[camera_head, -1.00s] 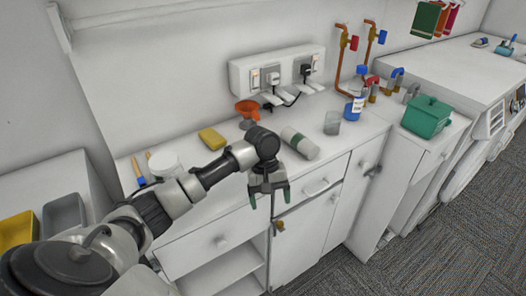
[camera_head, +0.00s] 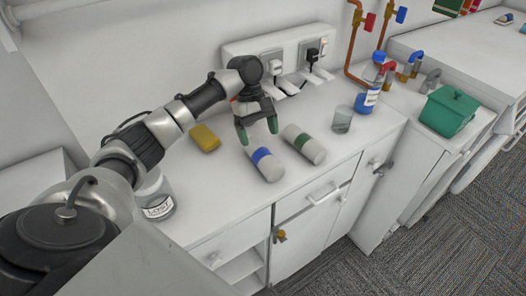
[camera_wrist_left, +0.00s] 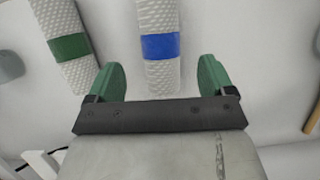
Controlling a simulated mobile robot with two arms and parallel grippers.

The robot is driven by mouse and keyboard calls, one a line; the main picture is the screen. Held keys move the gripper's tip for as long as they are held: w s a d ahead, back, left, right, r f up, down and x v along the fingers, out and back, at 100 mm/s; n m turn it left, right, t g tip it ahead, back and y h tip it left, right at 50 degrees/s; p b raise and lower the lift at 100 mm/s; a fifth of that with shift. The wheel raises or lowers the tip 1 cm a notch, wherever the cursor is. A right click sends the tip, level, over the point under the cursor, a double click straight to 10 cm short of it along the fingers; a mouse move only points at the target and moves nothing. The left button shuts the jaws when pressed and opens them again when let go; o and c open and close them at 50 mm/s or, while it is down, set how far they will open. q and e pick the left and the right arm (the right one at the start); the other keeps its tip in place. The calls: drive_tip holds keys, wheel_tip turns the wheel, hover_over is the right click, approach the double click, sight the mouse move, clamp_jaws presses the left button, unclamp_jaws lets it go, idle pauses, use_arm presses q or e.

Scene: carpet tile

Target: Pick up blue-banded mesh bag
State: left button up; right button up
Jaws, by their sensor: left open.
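The blue-banded mesh bag (camera_head: 266,164) is a pale roll with a blue band, lying on the white counter. It also shows in the left wrist view (camera_wrist_left: 160,75), between and beyond the fingertips. My left gripper (camera_head: 257,133) is open and empty, just behind and above the bag's far end. In the left wrist view its green fingers (camera_wrist_left: 160,78) stand apart on either side of the bag's line; I cannot tell whether they touch it. My right gripper is not in view.
A green-banded mesh roll (camera_head: 304,144) lies close to the right of the bag. A yellow sponge (camera_head: 205,138) is to the left, with a labelled jar (camera_head: 157,198) nearer. A clear cup (camera_head: 342,119) and blue bottle (camera_head: 367,98) stand at the right. Wall sockets (camera_head: 283,58) are behind.

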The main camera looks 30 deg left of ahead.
sight(263, 151)
use_arm(q)
drive_tip(key=shift+s+d+f, duration=0.3)
drive_tip(key=shift+d+f, duration=0.1)
drive_tip(key=shift+f, duration=0.2)
drive_tip(key=shift+s+d+f, duration=0.25)
drive_tip(key=shift+d+f, duration=0.1)
drive_tip(key=shift+f, duration=0.2)
drive_tip(key=shift+f+p, duration=0.35)
drive_tip(key=x, duration=0.2)
drive_tip(key=p+x, duration=0.1)
drive_tip(key=shift+w+f, duration=0.2)
drive_tip(key=shift+f, duration=0.2)
drive_tip(key=shift+s+d+f, duration=0.1)
drive_tip(key=shift+f, duration=0.35)
drive_tip(key=c, duration=0.7)
drive_tip(key=shift+c, duration=1.5)
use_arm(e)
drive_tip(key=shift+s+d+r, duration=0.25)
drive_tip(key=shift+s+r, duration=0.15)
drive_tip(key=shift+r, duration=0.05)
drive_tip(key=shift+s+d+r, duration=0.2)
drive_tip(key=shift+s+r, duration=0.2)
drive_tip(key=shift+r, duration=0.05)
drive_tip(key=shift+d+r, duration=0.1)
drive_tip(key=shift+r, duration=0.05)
